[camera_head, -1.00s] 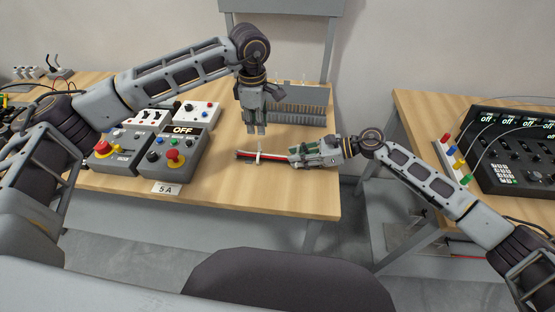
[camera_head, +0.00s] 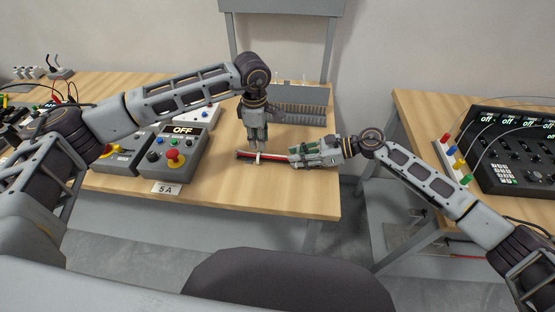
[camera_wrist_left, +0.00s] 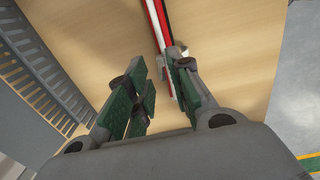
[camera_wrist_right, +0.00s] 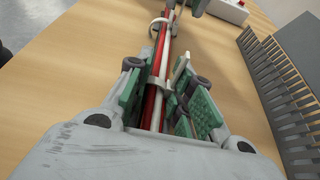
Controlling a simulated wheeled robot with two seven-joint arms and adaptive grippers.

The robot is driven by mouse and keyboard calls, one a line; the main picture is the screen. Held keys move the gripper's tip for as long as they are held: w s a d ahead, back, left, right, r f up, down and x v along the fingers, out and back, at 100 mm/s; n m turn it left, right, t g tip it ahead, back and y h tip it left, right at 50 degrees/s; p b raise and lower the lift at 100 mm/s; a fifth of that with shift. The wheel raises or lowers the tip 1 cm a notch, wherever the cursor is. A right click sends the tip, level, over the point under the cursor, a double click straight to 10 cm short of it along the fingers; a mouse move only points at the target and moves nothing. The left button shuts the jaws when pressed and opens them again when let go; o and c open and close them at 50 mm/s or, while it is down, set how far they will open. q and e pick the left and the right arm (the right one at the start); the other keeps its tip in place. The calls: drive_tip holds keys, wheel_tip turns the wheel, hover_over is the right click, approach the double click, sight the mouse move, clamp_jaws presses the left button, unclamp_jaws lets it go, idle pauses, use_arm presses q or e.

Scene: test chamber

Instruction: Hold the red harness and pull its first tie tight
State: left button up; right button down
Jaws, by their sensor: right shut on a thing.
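The red harness (camera_head: 246,155), a bundle of red, white and dark wires, lies low over the table and runs left from my right gripper (camera_head: 296,157). My right gripper is shut on it, and its fingers sit around the bundle in the right wrist view (camera_wrist_right: 160,90). A white tie (camera_head: 259,157) rings the bundle left of that gripper; it also shows in the right wrist view (camera_wrist_right: 157,26). A second pale band (camera_wrist_right: 164,84) sits between the right fingers. My left gripper (camera_head: 257,147) points down just above the first tie. Its fingers are apart in the left wrist view (camera_wrist_left: 160,68), with the tie near one fingertip.
A grey slotted rack (camera_head: 298,113) stands behind the harness. A control box with a red button and an OFF display (camera_head: 183,130) is to the left.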

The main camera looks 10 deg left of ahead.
use_arm(q)
drive_tip(key=shift+f, duration=1.1)
clamp_jaws()
